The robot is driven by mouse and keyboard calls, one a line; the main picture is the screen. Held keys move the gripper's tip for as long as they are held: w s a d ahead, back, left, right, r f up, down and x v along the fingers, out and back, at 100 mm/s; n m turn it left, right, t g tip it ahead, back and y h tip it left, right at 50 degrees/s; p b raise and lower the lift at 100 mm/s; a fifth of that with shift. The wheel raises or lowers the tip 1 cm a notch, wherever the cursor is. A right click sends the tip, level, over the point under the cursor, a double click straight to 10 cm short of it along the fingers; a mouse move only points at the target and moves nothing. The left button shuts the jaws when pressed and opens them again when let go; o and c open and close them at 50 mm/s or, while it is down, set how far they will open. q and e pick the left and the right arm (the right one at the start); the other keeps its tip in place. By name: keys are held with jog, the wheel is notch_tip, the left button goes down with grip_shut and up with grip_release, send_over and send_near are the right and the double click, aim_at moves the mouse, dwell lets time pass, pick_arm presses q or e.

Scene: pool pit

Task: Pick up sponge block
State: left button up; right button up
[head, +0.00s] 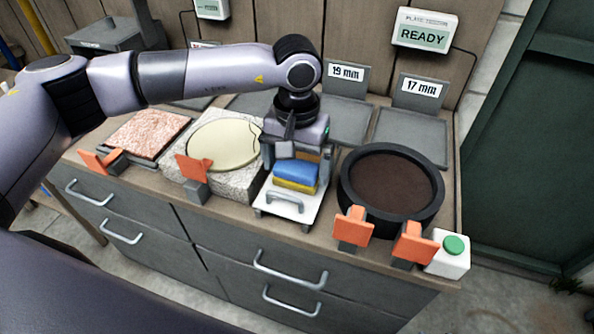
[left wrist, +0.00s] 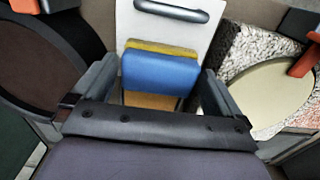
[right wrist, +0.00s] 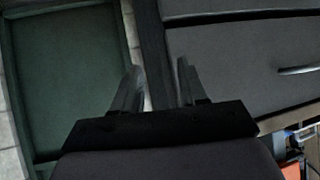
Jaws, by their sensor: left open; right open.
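The sponge block (head: 295,174) is blue on top with a yellow layer below. It lies on a white board with a grey handle (head: 287,202), between the round stone slab and the black ring. It also shows in the left wrist view (left wrist: 160,73), between the two fingers and beyond them. My left gripper (head: 298,155) is open, just behind and above the sponge, and partly hides its surroundings. I cannot tell whether a finger touches it. My right gripper (right wrist: 160,85) is open and empty, facing a drawer front and a green panel.
A black ring with brown filling (head: 390,188) stands right of the sponge. A speckled stone block with a pale disc (head: 224,144) stands left. Orange clamps (head: 354,228) line the counter's front edge, near a green button (head: 455,246). Grey plates (head: 411,138) lie behind.

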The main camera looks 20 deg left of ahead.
aim_at(297, 165)
pick_arm(q)
jog(key=shift+f, duration=0.55)
jog(key=c, duration=0.8)
notch_tip(297, 165, up, 20)
jog(key=shift+r+p, duration=0.1)
jog(key=shift+p, duration=0.35)
